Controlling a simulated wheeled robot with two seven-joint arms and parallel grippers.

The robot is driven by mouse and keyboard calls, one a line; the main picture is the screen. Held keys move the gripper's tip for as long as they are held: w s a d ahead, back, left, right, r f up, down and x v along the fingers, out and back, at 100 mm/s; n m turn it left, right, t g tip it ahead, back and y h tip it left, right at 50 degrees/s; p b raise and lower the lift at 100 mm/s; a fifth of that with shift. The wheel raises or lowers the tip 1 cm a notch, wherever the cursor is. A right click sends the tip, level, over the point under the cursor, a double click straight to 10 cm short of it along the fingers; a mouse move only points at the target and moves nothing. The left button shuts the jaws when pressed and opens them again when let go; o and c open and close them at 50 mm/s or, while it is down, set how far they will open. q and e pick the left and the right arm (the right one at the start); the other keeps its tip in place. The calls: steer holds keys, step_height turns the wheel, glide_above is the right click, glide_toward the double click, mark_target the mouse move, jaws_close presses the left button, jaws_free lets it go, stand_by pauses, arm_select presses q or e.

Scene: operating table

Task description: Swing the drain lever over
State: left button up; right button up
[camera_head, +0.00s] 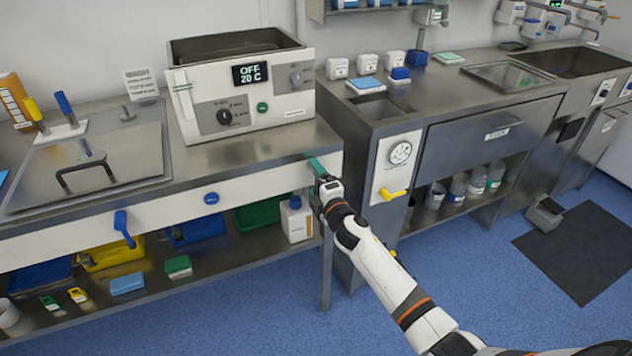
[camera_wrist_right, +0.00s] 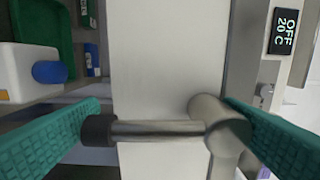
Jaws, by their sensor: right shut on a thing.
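The drain lever (camera_wrist_right: 158,130) shows in the right wrist view as a grey metal bar with a black end cap and a round metal boss at its other end. It stands in front of a pale panel. My right gripper (camera_head: 314,163) is at the right front corner of the left counter, below the white bath unit. Its teal fingers are shut on the lever, one at the black cap and one at the boss. In the head view the gripper hides the lever. My left gripper is out of view.
The bath unit (camera_head: 245,92) reads OFF 20 C. A blue handle (camera_head: 123,228) and a yellow handle (camera_head: 394,194) stick out from the fronts nearby. A white bottle (camera_head: 296,220) stands on the shelf below. The blue floor in front is mostly clear.

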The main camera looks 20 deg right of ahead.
steer(key=shift+s+a+f, duration=0.15)
steer(key=shift+f, duration=0.45)
steer(key=o, duration=1.2)
steer(key=shift+c, duration=0.2)
steer(key=shift+r, duration=0.1)
steer(key=s, duration=1.2)
steer(key=shift+d+r, duration=0.15)
steer(key=shift+d, duration=0.15)
steer(key=shift+w+p, duration=0.1)
steer(key=shift+p, duration=0.2)
